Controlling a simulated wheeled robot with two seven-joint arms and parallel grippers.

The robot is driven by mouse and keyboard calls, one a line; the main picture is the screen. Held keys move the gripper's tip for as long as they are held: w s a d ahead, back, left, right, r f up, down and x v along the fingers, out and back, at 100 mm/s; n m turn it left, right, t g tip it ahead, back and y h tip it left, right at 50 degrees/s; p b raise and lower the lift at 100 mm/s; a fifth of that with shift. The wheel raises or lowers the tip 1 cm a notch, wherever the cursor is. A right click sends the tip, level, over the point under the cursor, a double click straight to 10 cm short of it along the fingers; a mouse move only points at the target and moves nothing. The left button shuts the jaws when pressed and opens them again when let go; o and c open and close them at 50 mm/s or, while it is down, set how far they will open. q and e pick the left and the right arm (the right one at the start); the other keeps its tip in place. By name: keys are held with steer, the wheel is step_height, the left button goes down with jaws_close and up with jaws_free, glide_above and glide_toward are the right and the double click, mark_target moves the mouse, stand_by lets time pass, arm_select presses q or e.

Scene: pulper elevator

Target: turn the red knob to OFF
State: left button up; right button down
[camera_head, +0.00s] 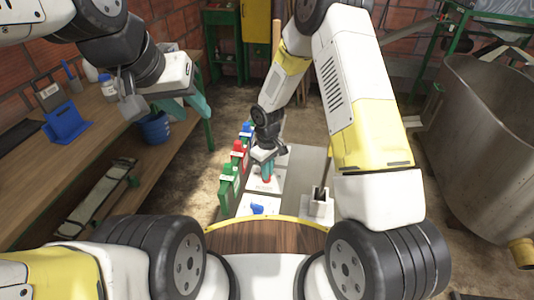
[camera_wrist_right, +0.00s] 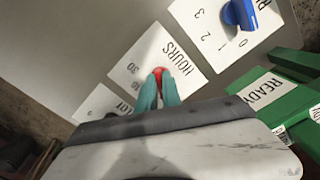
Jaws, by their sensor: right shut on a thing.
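The red knob (camera_wrist_right: 159,71) sits on a white dial plate (camera_wrist_right: 135,62) on the grey panel, with HOURS and the number 30 legible in the right wrist view. My right gripper (camera_wrist_right: 158,88) has its teal fingers shut on the red knob, one on each side, hiding part of it. In the head view, the knob (camera_head: 266,179) shows just under my right gripper (camera_head: 267,170). No OFF mark is legible. My left gripper (camera_head: 184,104) is open and empty, beside the workbench and well away from the panel.
A blue knob (camera_wrist_right: 238,14) on a numbered plate sits near the red one. Green (camera_head: 228,184), red (camera_head: 238,152) and blue (camera_head: 246,130) holders stand along the panel's left edge. A workbench (camera_head: 100,125) is at left, a metal tub (camera_head: 485,140) at right.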

stand_by(0.5)
steer(key=c, duration=1.5)
jaws_free()
step_height(320, 180, up, 8)
steer(key=shift+f, duration=0.1)
